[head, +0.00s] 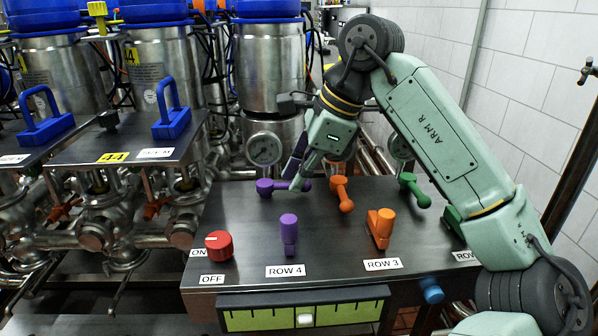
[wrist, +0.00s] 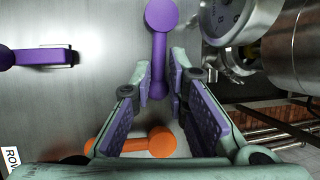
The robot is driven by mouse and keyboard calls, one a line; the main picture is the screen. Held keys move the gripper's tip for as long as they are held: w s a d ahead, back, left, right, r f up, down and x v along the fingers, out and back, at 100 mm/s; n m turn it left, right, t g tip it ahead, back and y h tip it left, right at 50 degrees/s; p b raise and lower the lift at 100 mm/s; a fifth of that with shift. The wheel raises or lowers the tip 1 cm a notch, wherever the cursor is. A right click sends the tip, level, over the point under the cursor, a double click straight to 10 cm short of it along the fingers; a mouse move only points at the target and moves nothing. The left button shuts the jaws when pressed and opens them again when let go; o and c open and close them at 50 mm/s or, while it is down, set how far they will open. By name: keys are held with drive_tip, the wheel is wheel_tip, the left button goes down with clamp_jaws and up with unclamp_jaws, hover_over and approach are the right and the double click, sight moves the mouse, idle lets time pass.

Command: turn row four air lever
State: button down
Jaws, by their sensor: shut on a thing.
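The console carries two purple levers above the ROW 4 label. The rear purple lever (head: 266,187) lies sideways along the panel, with its round left end clear and its right part partly hidden by my gripper (head: 298,178). In the wrist view my gripper (wrist: 162,78) is shut on the narrow end of this rear purple lever (wrist: 160,42), with a finger on each side. The front purple lever (head: 289,232) stands nearer the label and apart from my gripper; it also shows at the left of the wrist view (wrist: 40,57).
Orange levers stand right of the purple ones, at rear (head: 342,193) and front (head: 380,228). Green levers (head: 413,188) are farther right. A gauge (head: 264,148) stands close behind the held lever. A red knob (head: 219,245) sits front left.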

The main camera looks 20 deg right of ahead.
drive_tip(key=shift+w+d, duration=0.15)
idle(0.3)
drive_tip(key=c, duration=1.7)
unclamp_jaws()
drive_tip(key=shift+o, duration=0.2)
drive_tip(key=v, duration=1.2)
